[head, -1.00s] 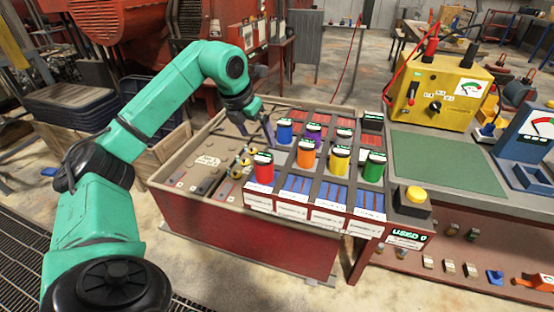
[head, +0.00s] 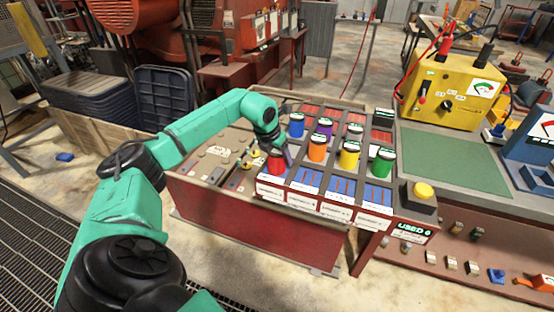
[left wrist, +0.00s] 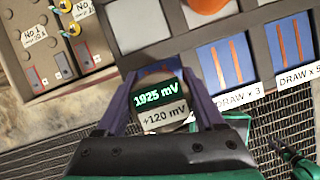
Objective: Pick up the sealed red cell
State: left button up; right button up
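The red cell (head: 276,163) stands upright in the front left slot of the rack (head: 318,206). My left gripper (head: 286,153) is down at it from above and partly covers it in the head view. In the left wrist view the cell's top (left wrist: 160,101) shows a green reading, "1925 mV", and a pale "+120 mV" label. My left gripper's two purple fingers (left wrist: 162,80) stand wide apart, one on each side of the top. A narrow gap shows by the right finger. The cell's red body is hidden there.
Blue (head: 297,125), purple (head: 325,127), orange (head: 317,147), yellow (head: 349,155) and green (head: 383,162) cells stand close by in the rack. A yellow button (head: 424,190) and a green mat (head: 452,162) lie to the right. A yellow meter box (head: 452,93) stands behind.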

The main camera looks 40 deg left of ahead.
pick_arm(q)
grip_shut()
jog(key=shift+r, duration=0.1)
jog(key=shift+w, duration=0.1)
